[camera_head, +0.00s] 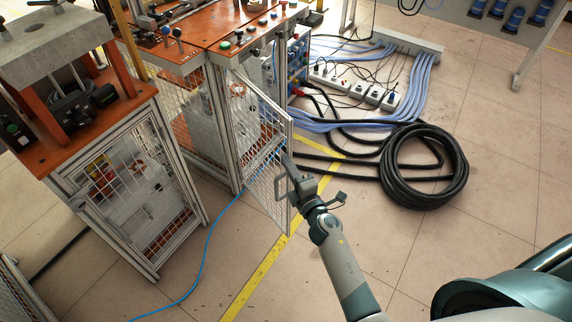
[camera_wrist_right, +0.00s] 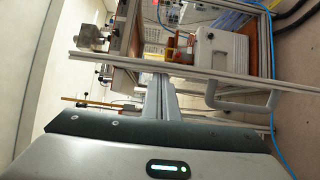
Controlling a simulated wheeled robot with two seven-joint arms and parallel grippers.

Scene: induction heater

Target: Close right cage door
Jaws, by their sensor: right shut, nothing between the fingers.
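The right cage door (camera_head: 259,150) is a wire-mesh panel in a grey aluminium frame. In the head view it stands swung out from the cage under the orange-topped bench. Its frame bar crosses the right wrist view (camera_wrist_right: 215,75), with a grey bent handle (camera_wrist_right: 243,101) on it. My right gripper (camera_head: 289,164) is at the door's free outer edge, by the handle. In the wrist view its fingers (camera_wrist_right: 160,92) are shut, with nothing held, and reach up to the frame bar beside the handle. Whether they touch it is unclear. My left gripper is out of view.
Another mesh cage (camera_head: 135,190) with a press on top stands at the left. A blue cable (camera_head: 207,245) runs along the floor below the door. A black hose coil (camera_head: 424,165) and power strips (camera_head: 355,85) lie to the right. Floor in front is mostly clear.

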